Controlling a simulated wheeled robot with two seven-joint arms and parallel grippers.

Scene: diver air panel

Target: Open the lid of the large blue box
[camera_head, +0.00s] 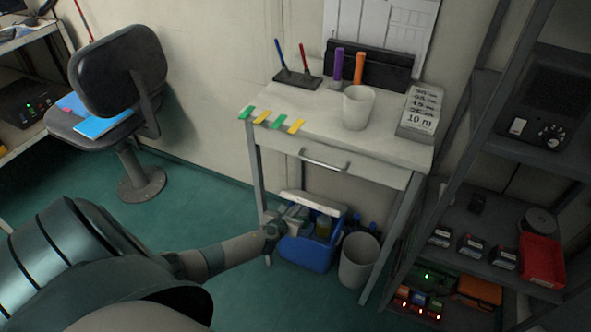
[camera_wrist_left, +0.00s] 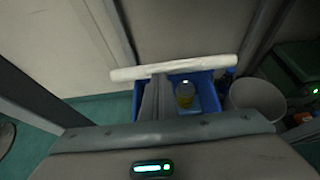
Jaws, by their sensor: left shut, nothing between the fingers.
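The large blue box (camera_head: 308,254) stands on the floor under the white desk. Its white lid (camera_head: 313,204) is raised, and it shows as a pale bar above the box (camera_wrist_left: 205,97) in the left wrist view (camera_wrist_left: 175,68). Inside the box a container with yellowish contents (camera_wrist_left: 184,95) shows. My left gripper (camera_head: 290,219) is at the left front of the opening, close to the lid; its fingers (camera_wrist_left: 155,98) are shut and empty. Whether they touch the lid I cannot tell. My right gripper is not in view.
A white bin (camera_head: 359,260) stands just right of the box, with blue bottles behind it. Desk legs (camera_head: 257,180) flank the space. A dark shelf rack (camera_head: 470,200) is at the right. Green floor (camera_head: 200,210) is clear at the left, towards a chair (camera_head: 122,80).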

